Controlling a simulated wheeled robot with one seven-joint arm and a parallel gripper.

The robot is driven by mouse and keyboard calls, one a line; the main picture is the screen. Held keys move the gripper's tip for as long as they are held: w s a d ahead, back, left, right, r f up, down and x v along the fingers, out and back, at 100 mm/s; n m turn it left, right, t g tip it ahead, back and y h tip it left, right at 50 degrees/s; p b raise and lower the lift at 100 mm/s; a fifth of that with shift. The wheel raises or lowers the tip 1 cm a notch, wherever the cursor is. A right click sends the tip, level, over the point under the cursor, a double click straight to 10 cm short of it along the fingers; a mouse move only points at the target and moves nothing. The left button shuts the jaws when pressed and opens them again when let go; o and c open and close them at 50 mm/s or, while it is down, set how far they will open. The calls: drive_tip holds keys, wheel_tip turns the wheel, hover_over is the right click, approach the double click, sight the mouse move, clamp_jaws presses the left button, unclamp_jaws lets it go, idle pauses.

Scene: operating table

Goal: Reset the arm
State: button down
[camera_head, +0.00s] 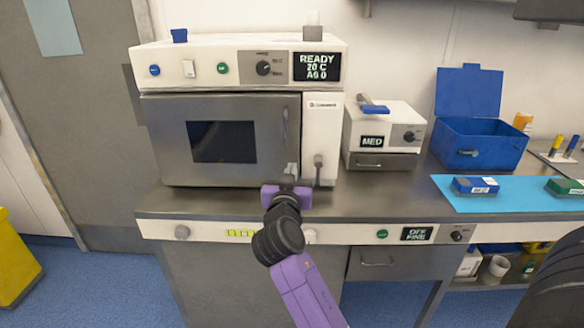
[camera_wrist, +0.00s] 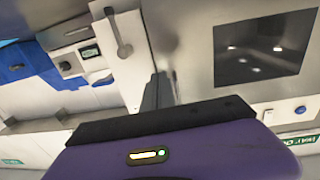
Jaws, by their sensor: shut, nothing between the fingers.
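My arm reaches up from the bottom of the head view, purple and black. My gripper (camera_head: 292,170) is at its end, in front of the lower right of the large oven-like machine (camera_head: 222,141), near its door handle. The fingers look closed together with nothing between them. In the wrist view my gripper (camera_wrist: 160,92) shows as dark fingers beyond the purple hand, and the machine's dark window (camera_wrist: 265,48) is at the upper right. Whether the fingers touch the machine cannot be told.
A smaller machine marked MED (camera_head: 383,136) and an open blue box (camera_head: 478,143) stand to the right. A blue mat (camera_head: 510,203) holds a blue box (camera_head: 475,185) and a green one. The counter (camera_head: 375,203) is clear before the MED machine. A yellow bin (camera_head: 15,262) stands at the left.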

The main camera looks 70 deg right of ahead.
drive_tip(key=shift+b+v, duration=0.4)
drive_tip(key=shift+v, duration=2.05)
drive_tip(key=shift+s, duration=0.15)
